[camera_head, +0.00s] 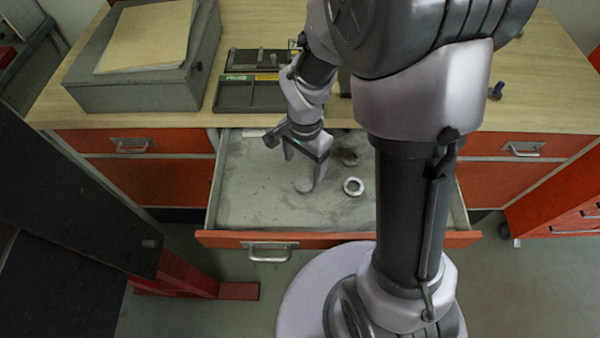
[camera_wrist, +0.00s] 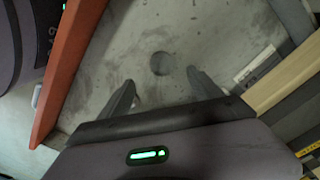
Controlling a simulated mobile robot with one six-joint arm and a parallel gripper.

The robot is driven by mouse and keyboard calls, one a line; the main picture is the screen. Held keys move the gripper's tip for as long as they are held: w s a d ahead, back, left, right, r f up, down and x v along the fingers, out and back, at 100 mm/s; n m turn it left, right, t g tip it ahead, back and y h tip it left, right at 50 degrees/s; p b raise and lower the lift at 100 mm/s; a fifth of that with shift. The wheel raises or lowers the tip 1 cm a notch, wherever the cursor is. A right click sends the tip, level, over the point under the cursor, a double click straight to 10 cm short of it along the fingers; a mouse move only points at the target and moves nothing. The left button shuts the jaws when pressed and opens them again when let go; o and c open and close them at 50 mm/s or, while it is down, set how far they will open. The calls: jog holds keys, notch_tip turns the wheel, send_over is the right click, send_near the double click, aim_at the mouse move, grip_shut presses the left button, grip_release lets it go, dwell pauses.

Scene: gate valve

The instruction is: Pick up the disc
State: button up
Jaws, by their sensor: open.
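The disc (camera_wrist: 162,64) is a small, flat, dark grey round on the drawer floor, in the upper middle of the wrist view. My gripper (camera_wrist: 160,79) is open and empty; its two fingers reach towards the disc, one to each side in the picture. The disc shows just beyond the fingertips, with no visible contact. In the head view my gripper (camera_head: 304,172) points down into the open drawer. A pale round patch shows beside its fingertip there; I cannot tell if it is the disc.
The open drawer (camera_head: 250,205) has low walls and a red front. A black tray (camera_head: 250,95) and a grey box (camera_head: 150,90) stand on the wooden top.

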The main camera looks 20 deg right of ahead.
jog(key=b, duration=0.1)
send_over(304, 183)
notch_tip(304, 183, down, 5)
jog(key=shift+s+a+r, duration=0.1)
jog(key=shift+s+a, duration=0.05)
jog(key=f+b, duration=0.3)
jog(key=f, duration=0.2)
jog(key=shift+d+f, duration=0.2)
jog(key=shift+w+r, duration=0.15)
jog(key=shift+w, duration=0.05)
grip_shut()
